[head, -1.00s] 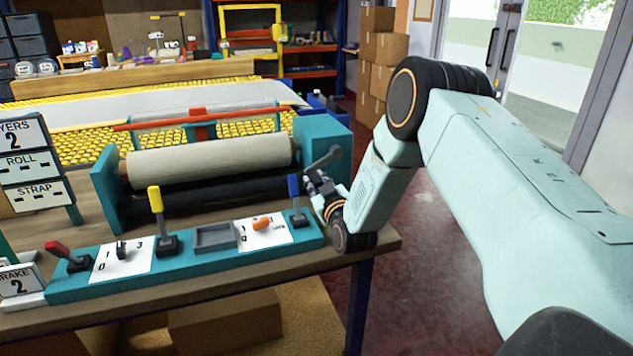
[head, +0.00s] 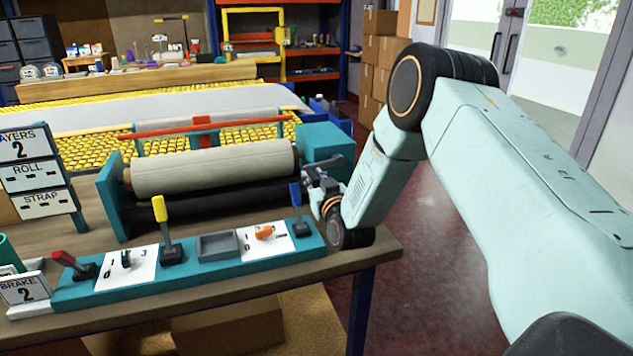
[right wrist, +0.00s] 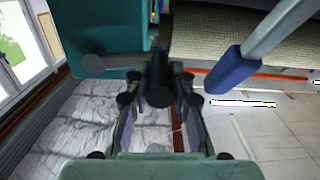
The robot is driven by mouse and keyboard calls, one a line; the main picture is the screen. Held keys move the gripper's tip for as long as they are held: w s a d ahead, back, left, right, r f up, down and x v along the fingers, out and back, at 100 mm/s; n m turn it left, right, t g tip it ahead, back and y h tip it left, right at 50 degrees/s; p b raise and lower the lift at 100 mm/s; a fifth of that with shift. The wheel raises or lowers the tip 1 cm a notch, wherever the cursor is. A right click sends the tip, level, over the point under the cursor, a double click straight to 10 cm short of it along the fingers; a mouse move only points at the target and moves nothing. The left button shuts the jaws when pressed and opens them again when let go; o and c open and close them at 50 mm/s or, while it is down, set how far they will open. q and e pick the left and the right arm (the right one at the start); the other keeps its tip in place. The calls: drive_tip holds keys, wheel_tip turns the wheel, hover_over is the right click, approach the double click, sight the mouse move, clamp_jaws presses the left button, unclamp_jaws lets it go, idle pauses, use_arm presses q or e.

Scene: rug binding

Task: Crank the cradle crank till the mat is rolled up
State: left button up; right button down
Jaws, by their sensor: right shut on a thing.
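The teal cradle (head: 110,195) stands on the bench with a pale woven mat roll (head: 210,170) lying across it. The roll also shows at the top of the right wrist view (right wrist: 215,35). The dark crank (head: 328,161) is at the cradle's right end. In the right wrist view the crank arm (right wrist: 112,65) lies nearly level. My right gripper (head: 316,177) is shut on the crank's dark handle (right wrist: 160,88), which sits between its fingers. The fingers partly hide the handle in the head view. My left gripper is not in view.
A teal control panel (head: 200,265) with red, yellow and blue levers lies in front. The blue lever (head: 296,195) stands close to my right gripper. Signs (head: 38,178) stand at left. A yellow roller bed (head: 85,150) with a pale sheet (head: 150,105) lies behind.

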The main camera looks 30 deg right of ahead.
drive_tip(key=shift+w+r, duration=0.2)
drive_tip(key=shift+r, duration=0.9)
drive_tip(key=r+m, duration=0.1)
drive_tip(key=m, duration=0.1)
drive_tip(key=r+m+p, duration=0.1)
drive_tip(key=m, duration=0.1)
drive_tip(key=shift+s+d+r, duration=0.1)
drive_tip(key=shift+d+r, duration=0.2)
drive_tip(key=shift+s+d+r+m, duration=0.1)
drive_tip(key=shift+d+r+m, duration=0.25)
drive_tip(key=shift+r+m, duration=0.45)
drive_tip(key=s+d+r+m+b, duration=0.2)
drive_tip(key=d+r+m, duration=0.2)
drive_tip(key=d+m, duration=0.3)
drive_tip(key=m, duration=0.4)
drive_tip(key=shift+d+m, duration=0.3)
drive_tip(key=shift+d+f+b, duration=0.1)
drive_tip(key=shift+d+b, duration=0.2)
drive_tip(key=shift+d, duration=0.05)
